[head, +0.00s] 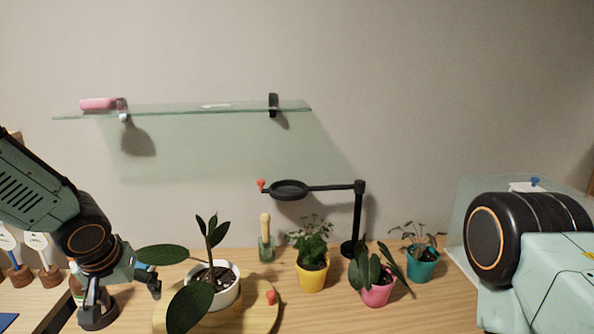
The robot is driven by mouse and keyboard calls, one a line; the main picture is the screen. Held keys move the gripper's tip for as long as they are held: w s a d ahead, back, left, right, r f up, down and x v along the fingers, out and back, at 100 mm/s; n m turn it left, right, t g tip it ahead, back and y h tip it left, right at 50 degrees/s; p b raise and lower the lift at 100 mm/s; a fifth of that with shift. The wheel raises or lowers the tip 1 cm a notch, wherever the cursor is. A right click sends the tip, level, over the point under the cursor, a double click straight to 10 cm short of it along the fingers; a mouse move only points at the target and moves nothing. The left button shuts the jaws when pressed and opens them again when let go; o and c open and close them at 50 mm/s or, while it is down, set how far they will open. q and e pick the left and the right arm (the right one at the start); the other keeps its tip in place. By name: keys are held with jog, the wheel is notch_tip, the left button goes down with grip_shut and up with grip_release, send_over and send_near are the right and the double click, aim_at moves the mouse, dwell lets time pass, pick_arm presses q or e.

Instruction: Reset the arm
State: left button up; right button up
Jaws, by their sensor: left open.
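My left arm comes in from the left. Its gripper (124,292) hangs low over the left part of the wooden table, with its fingers apart and nothing seen between them. It is left of a white pot (226,297) holding a plant with large dark leaves, and apart from the pot. One broad leaf (163,255) reaches left close to the gripper. My right arm shows at the right edge as a large black joint and pale green links. Its gripper is out of view.
The white pot stands on a round wooden board (262,317). Yellow (312,277), pink (377,294) and teal (422,269) pots stand to the right. A black stand (357,220) holds a ring (289,190). A glass shelf (200,110) carries a pink roll (98,104).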

jog(key=shift+s+r, duration=0.1)
jog(key=shift+s, duration=0.15)
jog(key=shift+w, duration=0.15)
